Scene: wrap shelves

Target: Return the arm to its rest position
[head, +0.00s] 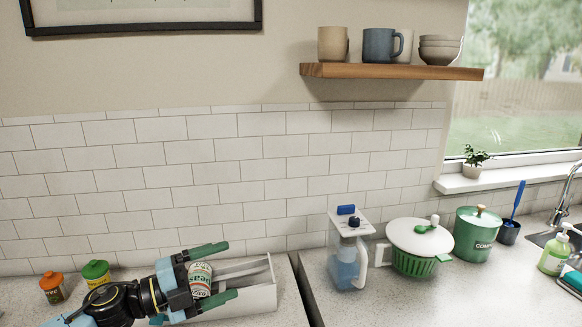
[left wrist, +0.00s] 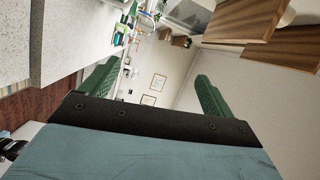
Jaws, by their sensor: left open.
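My left gripper (head: 232,270) reaches in from the lower left of the head view, with its two green fingers spread apart. In the left wrist view the same gripper (left wrist: 155,80) is open, and nothing shows between its fingers. In the head view a can with a white, red and green label (head: 200,278) shows between the fingers in the picture. I cannot tell whether it stands in the tray behind. My right gripper is not in view.
A white open tray (head: 262,297) lies behind my left gripper. Orange-lidded (head: 52,285) and green-lidded (head: 96,272) jars stand left. A water pitcher (head: 346,262), white-lidded green colander (head: 414,262) and green canister (head: 477,235) stand right. A wooden shelf (head: 390,71) hangs above.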

